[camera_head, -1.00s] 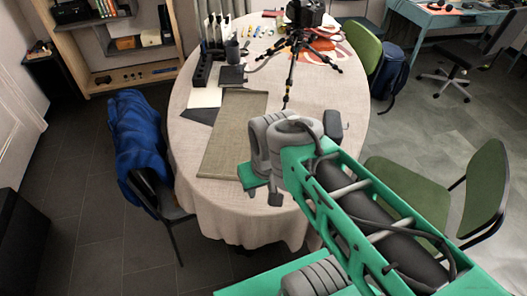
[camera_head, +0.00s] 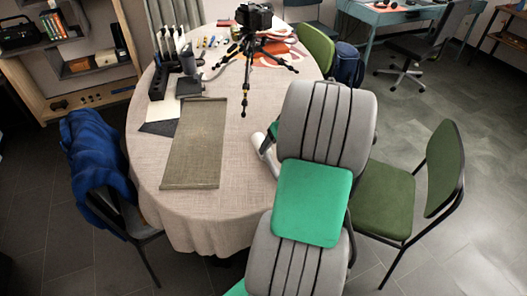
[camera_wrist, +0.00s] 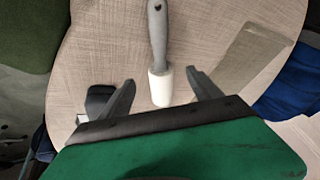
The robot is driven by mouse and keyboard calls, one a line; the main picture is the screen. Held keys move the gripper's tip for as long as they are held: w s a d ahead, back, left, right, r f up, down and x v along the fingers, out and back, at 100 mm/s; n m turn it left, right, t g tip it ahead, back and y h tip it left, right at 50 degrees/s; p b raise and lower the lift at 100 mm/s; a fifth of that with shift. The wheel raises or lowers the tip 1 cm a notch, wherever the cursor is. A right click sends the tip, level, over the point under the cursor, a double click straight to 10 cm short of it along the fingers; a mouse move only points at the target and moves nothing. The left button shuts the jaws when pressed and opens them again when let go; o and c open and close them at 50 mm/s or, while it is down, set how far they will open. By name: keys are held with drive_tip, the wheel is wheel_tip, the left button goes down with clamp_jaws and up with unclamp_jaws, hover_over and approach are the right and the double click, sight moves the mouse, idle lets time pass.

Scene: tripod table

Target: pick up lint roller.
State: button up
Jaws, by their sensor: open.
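The lint roller (camera_wrist: 160,86) lies on the table (camera_head: 150,195), with a white roll and a grey handle. In the wrist view its white roll is between my gripper's two spread fingers (camera_wrist: 163,94), close to the palm, and its handle runs to the top edge. My gripper is open, with a gap on both sides of the roll. I cannot tell its height above the table. In the head view my arm hides most of this spot. A pale piece shows left of my arm, but I cannot tell whether it is the roller.
A flat woven mat (camera_head: 196,150) lies left of my arm; it also shows in the wrist view (camera_wrist: 252,55). A camera tripod (camera_head: 250,55) stands further back. A dark object (camera_wrist: 98,101) lies beside the left finger. Green chairs (camera_head: 388,198) stand right of the table.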

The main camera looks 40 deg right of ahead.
sight(269, 154)
drive_tip(key=x, duration=0.6)
drive_tip(key=shift+w+f, duration=0.15)
drive_tip(key=shift+f, duration=0.1)
drive_tip(key=shift+c, duration=0.3)
drive_tip(key=c, duration=1.5)
drive_tip(key=shift+o, duration=0.2)
drive_tip(key=shift+d+r, duration=0.1)
drive_tip(key=shift+r, duration=0.05)
